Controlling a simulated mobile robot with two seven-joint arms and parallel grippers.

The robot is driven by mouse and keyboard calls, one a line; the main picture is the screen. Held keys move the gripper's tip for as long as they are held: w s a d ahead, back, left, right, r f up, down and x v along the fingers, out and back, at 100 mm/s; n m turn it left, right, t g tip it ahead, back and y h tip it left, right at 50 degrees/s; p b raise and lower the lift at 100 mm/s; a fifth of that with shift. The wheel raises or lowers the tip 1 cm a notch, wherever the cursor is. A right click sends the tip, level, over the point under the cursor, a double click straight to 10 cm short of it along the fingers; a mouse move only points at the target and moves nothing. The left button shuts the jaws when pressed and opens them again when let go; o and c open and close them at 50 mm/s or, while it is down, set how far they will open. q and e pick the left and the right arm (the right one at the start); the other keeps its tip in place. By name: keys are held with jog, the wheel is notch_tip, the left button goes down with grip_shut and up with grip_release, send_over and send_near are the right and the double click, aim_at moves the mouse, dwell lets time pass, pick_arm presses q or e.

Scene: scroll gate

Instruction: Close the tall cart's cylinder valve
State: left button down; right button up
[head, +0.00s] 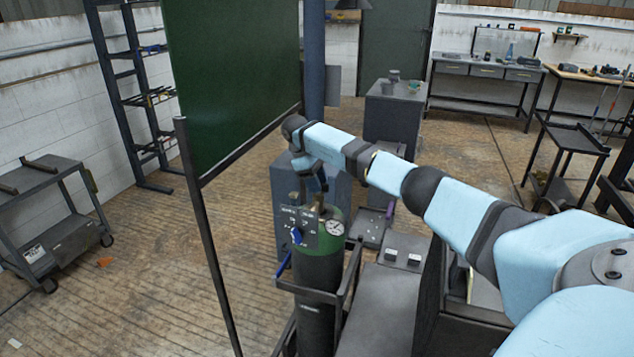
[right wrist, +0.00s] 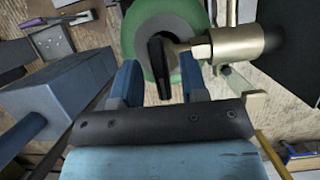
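The tall cart (head: 308,293) holds an upright gas cylinder (head: 318,268) with a green shoulder and dark body. In the right wrist view, the cylinder's green top (right wrist: 133,38) lies beyond my fingers. A brass valve body (right wrist: 228,44) comes in there from the right, with a black valve handle (right wrist: 159,66) at its left end. My right gripper (right wrist: 161,72) is open, with one blue finger on each side of the handle and visible gaps. In the head view my right gripper (head: 311,186) points down just above the cylinder; its fingertips are hard to make out. My left gripper is not in view.
A pressure gauge (head: 336,228) and a dark label plate (head: 308,223) sit at the cylinder's top. A green welding screen (head: 235,75) on a dark post stands left of the cart. A grey box (head: 345,195) is behind. Open wooden floor (head: 130,290) lies to the left.

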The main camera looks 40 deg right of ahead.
jog(key=shift+w+a+r, duration=0.1)
jog(key=shift+w+r, duration=0.15)
jog(key=shift+r, duration=0.25)
jog(key=p+v, duration=0.1)
jog(key=v, duration=1)
jog(key=shift+s+f, duration=0.1)
